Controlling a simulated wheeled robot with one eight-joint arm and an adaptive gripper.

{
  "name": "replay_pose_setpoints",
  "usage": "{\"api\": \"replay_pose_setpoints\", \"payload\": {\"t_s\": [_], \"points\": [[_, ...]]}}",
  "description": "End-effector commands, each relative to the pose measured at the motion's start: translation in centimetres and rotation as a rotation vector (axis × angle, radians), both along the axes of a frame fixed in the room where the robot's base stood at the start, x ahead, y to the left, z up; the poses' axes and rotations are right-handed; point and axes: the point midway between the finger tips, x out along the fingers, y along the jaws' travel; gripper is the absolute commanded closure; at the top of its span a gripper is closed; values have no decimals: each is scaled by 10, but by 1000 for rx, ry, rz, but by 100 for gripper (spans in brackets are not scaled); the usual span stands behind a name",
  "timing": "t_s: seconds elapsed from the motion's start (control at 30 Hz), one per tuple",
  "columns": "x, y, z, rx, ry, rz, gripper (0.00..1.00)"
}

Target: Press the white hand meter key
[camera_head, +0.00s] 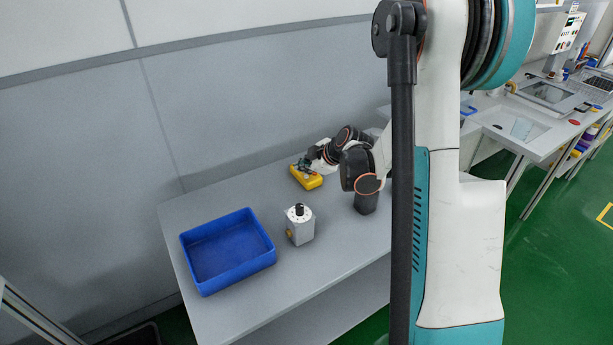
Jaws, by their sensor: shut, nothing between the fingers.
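A yellow hand-held device (310,183), which looks like the hand meter, lies on the grey table near the wall. My gripper (304,166) is shut and empty, with its tip at the far left end of the device, over its upper face. I cannot tell whether the fingertips touch it. The white key cannot be made out; it is too small here or hidden by the gripper.
A blue open bin (267,257) stands at the left of the grey table (222,327). A grey-white box with a black knob (301,228) stands right of it. A dark block (366,204) is below my arm. Other benches are at the right.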

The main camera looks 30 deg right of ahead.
Motion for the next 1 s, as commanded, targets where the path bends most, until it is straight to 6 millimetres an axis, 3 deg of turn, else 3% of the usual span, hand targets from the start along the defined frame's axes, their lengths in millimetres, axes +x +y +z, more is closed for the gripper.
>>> {"api": "replay_pose_setpoints", "payload": {"t_s": [1.0], "points": [[0,0,-9,0,0,0,100]]}}
